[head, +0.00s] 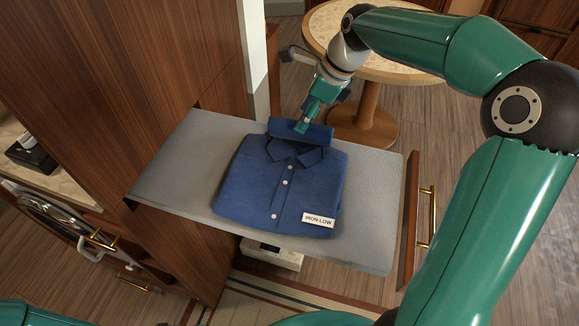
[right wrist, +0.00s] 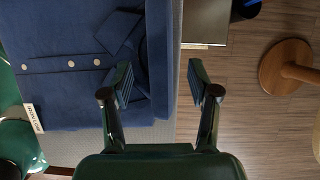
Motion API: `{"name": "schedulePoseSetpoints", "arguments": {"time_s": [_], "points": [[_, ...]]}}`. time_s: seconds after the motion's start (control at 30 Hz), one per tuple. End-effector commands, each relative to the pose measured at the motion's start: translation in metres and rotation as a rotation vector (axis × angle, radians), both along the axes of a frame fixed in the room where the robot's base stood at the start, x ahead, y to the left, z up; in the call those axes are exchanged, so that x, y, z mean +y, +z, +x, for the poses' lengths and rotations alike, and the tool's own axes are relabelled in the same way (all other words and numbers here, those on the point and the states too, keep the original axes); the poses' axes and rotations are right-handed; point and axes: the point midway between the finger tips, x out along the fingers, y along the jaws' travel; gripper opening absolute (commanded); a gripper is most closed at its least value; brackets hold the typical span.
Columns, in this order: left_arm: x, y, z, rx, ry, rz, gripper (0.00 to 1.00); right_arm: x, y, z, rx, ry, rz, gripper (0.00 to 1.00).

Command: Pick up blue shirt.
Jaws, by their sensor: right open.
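The blue shirt (head: 262,187) lies folded and buttoned on a grey padded board (head: 175,160), its collar towards the back edge. A white "IRON LOW" tag (head: 318,220) lies at its front right corner. My right gripper (head: 302,126) is at the collar end. In the right wrist view my right gripper (right wrist: 158,82) is open and empty. One finger is over the collar end of the shirt (right wrist: 70,85), the other out past the board's edge, above the floor. Whether a finger touches the cloth is unclear. My left gripper is out of view.
A wooden front with a brass handle (head: 427,215) stands at the board's right end. A tall wooden cabinet (head: 150,70) rises on the left. A round table (head: 325,25) stands behind the board, its base also in the right wrist view (right wrist: 283,68).

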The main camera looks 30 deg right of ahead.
Motion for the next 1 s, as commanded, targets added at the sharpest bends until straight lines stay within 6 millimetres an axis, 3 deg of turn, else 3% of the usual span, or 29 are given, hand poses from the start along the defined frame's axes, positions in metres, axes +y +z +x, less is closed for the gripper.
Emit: {"name": "schedulePoseSetpoints", "arguments": {"time_s": [0.2, 0.47, 0.83, 1.0], "points": [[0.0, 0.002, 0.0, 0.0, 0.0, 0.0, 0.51, 0.006, -0.026, 0.009, 0.002, 0.001, 0.001, 0.6], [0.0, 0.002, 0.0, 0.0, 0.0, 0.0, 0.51, 0.007, -0.029, 0.01, 0.0, 0.0, 0.0, 0.6], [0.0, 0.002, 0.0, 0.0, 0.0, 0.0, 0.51, 0.006, -0.029, 0.01, 0.0, 0.0, 0.0, 0.02], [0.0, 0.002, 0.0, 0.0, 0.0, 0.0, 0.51, 0.006, -0.029, 0.01, 0.0, -0.001, 0.0, 0.0]]}}
